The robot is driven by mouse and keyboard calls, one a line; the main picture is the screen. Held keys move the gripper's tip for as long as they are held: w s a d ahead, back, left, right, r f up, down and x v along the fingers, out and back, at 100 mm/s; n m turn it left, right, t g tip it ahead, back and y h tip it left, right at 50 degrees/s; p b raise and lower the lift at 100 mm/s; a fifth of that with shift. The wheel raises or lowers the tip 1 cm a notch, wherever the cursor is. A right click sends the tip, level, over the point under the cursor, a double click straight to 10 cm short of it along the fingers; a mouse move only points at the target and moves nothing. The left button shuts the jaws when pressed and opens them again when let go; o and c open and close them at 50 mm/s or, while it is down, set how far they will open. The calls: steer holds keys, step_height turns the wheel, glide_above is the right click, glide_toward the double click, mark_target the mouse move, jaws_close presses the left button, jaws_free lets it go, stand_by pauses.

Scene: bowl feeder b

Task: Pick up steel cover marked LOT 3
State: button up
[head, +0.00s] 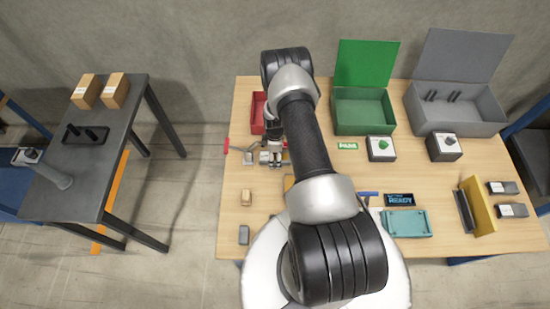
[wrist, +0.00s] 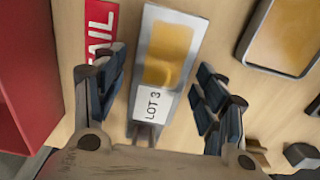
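The steel cover marked LOT 3 (wrist: 172,45) is in the wrist view, a grey rectangular plate with an amber-toned middle and a white label reading LOT 3. It lies on the wooden table between my fingers, with a visible gap on each side. My gripper (wrist: 158,98) is open, one dark finger to the left of the cover and one to the right. In the head view my gripper (head: 271,158) is low over the table's left part, in front of the red bin; the cover cannot be made out there.
A red FAIL sign (wrist: 98,35) and red bin (wrist: 22,100) are close on the left in the wrist view. A dark-rimmed amber piece (wrist: 285,35) lies to the right. Green (head: 363,112) and grey (head: 455,112) boxes stand at the back. Small blocks lie at the table's left front.

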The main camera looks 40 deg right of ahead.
steer(key=c, duration=1.2)
steer(key=shift+r, duration=0.15)
